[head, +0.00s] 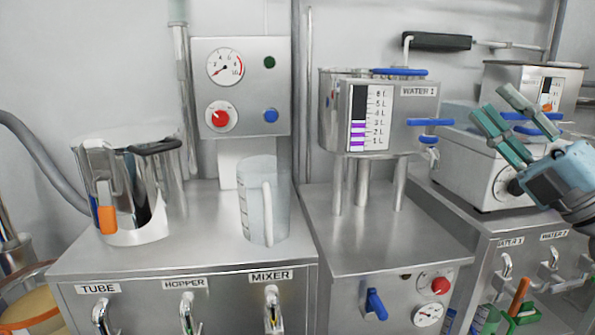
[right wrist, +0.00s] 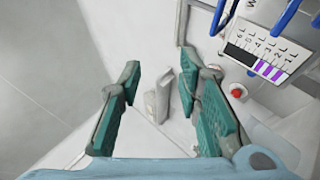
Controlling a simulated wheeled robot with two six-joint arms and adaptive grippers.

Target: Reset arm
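My right gripper (head: 492,103) is at the right of the head view, in the air in front of the white box and to the right of the WATER 1 tank (head: 412,110). Its teal fingers are apart. In the right wrist view the fingers (right wrist: 161,72) are also spread, with nothing held between them. The tank's gauge (right wrist: 268,62) shows at the upper right of that view. My left gripper is in neither view.
A clear measuring jug (head: 263,205) and a steel vessel (head: 128,190) with an orange mark stand on the left cabinet. Blue valve handles (head: 430,122) stick out near my right gripper. A white machine (head: 470,175) stands below it.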

